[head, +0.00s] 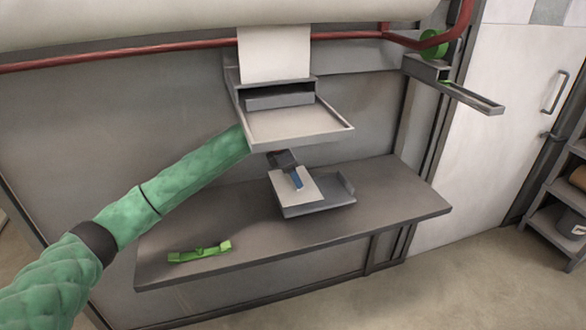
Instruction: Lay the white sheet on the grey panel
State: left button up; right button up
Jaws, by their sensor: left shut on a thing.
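My left arm comes in from the left and passes behind the wall-mounted tray. My left gripper (297,181), dark with blue at the fingers, is shut on a small white sheet (311,189). The sheet is over the left part of a grey panel (336,194) with a raised right edge, which lies on the grey shelf. I cannot tell whether the sheet touches the panel. The fingertips are partly hard to make out. My right gripper is not in view.
A wall-mounted tray (298,124) juts out above the gripper, with a larger white sheet (275,54) standing behind it. A green bracket-like piece (200,252) lies at the front left of the grey shelf (390,206). The shelf's right part is clear. A red pipe (150,47) runs along the wall.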

aim_at(293, 184)
pick_arm(q)
jog(key=shift+f, duration=1.9)
jog(key=o, duration=1)
jog(key=shift+o, duration=0.2)
